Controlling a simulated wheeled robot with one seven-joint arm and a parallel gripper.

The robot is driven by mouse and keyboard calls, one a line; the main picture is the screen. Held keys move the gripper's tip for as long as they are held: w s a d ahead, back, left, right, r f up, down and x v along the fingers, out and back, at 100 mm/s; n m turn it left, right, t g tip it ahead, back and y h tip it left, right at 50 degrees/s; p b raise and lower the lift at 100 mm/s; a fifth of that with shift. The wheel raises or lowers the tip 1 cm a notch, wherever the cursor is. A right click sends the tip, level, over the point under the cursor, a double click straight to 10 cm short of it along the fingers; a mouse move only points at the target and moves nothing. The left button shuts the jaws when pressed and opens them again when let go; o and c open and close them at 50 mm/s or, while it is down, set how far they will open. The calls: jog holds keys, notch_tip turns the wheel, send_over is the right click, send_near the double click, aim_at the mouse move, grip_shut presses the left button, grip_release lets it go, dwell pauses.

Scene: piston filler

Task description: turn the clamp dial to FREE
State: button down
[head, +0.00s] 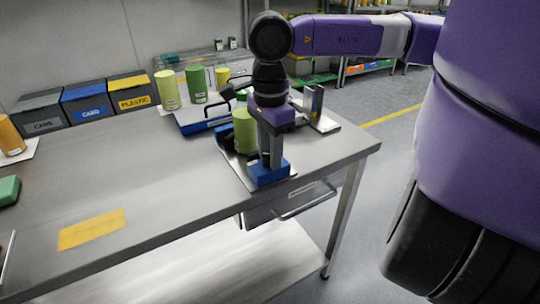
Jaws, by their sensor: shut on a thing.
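My gripper (270,160) points straight down at the front of the piston filler, on the near right part of the bench. Its fingers are shut at the top of a blue block (269,175), where the clamp dial would be. The dial, its marks and its pointer are hidden or too small to read. A green cylinder (244,131) stands just behind and left of my gripper, on the filler's pale base plate (236,172). My wrist hides part of the machine.
Green canisters (197,84) stand behind a blue tray (192,122). Labelled bins (86,103) line the back left. An upright grey piece (313,103) stands right of my gripper.

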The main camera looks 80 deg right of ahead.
dwell(0.3)
jog(key=c, duration=1)
grip_release()
jog(key=shift+r, duration=0.1)
notch_tip(320, 180, up, 8)
jog(key=shift+f+p, duration=0.15)
jog(key=shift+p, duration=0.35)
